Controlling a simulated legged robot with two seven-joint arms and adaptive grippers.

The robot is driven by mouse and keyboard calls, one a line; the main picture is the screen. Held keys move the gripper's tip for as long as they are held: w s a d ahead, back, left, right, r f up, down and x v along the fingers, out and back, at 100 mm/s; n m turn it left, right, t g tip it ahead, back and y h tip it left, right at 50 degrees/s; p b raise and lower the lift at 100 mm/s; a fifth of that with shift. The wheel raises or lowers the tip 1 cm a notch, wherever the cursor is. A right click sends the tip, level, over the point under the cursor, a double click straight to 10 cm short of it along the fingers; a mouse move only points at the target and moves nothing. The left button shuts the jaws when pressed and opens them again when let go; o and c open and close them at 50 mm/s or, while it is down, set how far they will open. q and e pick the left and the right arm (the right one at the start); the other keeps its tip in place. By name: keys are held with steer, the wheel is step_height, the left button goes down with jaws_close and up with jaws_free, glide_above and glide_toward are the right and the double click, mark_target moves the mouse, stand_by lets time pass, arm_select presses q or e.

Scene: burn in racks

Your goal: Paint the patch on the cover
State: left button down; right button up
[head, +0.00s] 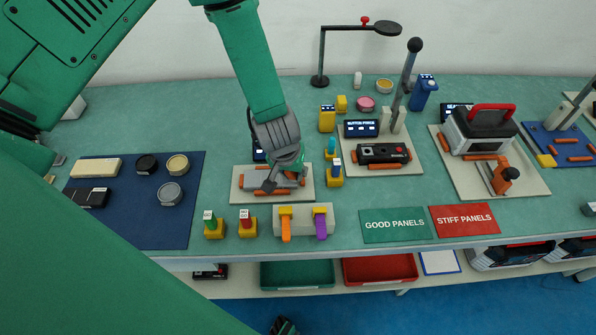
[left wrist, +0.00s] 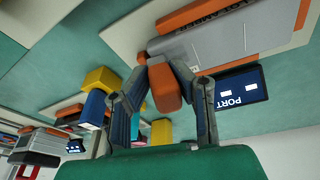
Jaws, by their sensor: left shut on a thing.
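My left gripper (head: 283,178) is over the cream board (head: 240,186) left of centre, above a grey flat piece (head: 258,183) that may be the cover. In the left wrist view its fingers (left wrist: 160,72) are closed on an orange block-shaped piece (left wrist: 164,90). I cannot tell whether the held piece touches the grey piece. No patch can be made out. A dark part (head: 285,326) at the bottom edge may be my right gripper; its fingers are unclear.
A blue mat (head: 125,218) with round tins lies left. Green (head: 210,221) and red (head: 246,221) labelled items stand in yellow holders in front, beside a block with orange and purple pieces (head: 320,222). A lamp (head: 322,60) stands behind. Green (head: 394,226) and red (head: 464,220) signs lie front right.

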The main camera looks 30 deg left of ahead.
mark_target(278, 180)
arm_select(q)
steer(key=shift+s+a, duration=0.55)
steer(key=shift+a, duration=0.35)
steer(key=shift+s+a, duration=0.5)
steer(key=shift+a, duration=0.4)
steer(key=shift+r, duration=0.15)
step_height(278, 180, up, 6)
steer(key=p, duration=0.5)
step_height(278, 180, up, 3)
steer(key=shift+f+p, duration=0.1)
steer(key=shift+p, duration=0.65)
